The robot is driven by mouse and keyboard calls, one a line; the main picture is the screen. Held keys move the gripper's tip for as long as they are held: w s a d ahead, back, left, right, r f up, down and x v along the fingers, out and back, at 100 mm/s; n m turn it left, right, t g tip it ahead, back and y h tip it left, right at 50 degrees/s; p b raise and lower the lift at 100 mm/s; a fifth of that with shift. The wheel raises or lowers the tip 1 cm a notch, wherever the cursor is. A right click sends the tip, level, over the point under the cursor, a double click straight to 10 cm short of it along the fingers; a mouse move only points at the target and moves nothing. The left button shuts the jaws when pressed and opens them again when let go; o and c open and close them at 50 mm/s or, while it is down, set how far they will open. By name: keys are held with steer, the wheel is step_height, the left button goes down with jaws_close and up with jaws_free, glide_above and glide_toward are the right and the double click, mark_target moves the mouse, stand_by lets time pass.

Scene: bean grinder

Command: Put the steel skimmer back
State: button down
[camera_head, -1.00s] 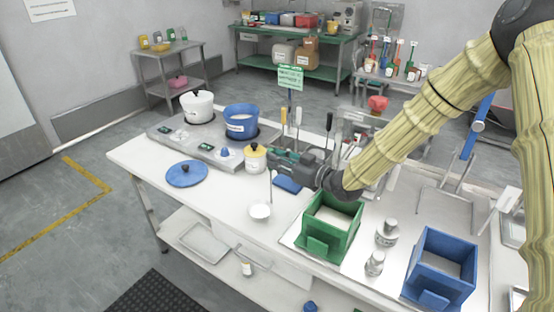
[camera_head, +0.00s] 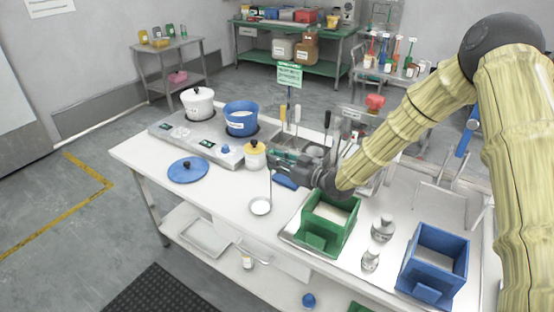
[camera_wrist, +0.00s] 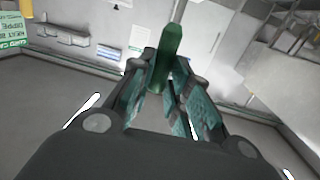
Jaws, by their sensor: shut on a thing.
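The steel skimmer (camera_head: 260,207) hangs below my gripper (camera_head: 274,161), its pale round dish low over the white worktop. I cannot tell whether the dish touches the top. My gripper is shut on its green handle (camera_wrist: 168,52), which stands up between the fingers in the wrist view. Behind the gripper, several upright handles, yellow, white and dark, stand by a green sign (camera_head: 289,76). What holds them is partly hidden. A green sign also shows at the left of the wrist view (camera_wrist: 12,30), its text cut off.
A blue pot (camera_head: 241,120), white pot (camera_head: 197,105) and blue lid (camera_head: 188,170) are farther left. A green box (camera_head: 328,224), metal canisters and a blue box (camera_head: 434,262) stand to the right. The front-left worktop is clear.

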steer(key=shift+s+f, duration=0.1)
steer(key=shift+f, duration=0.05)
steer(key=c, duration=1.3)
jaws_free()
steer(key=shift+c, duration=0.2)
steer(key=shift+d+r, duration=0.1)
steer(key=shift+r, duration=0.15)
steer(key=b+v, duration=0.3)
steer(key=v, duration=0.8)
steer(key=shift+s+d, duration=0.3)
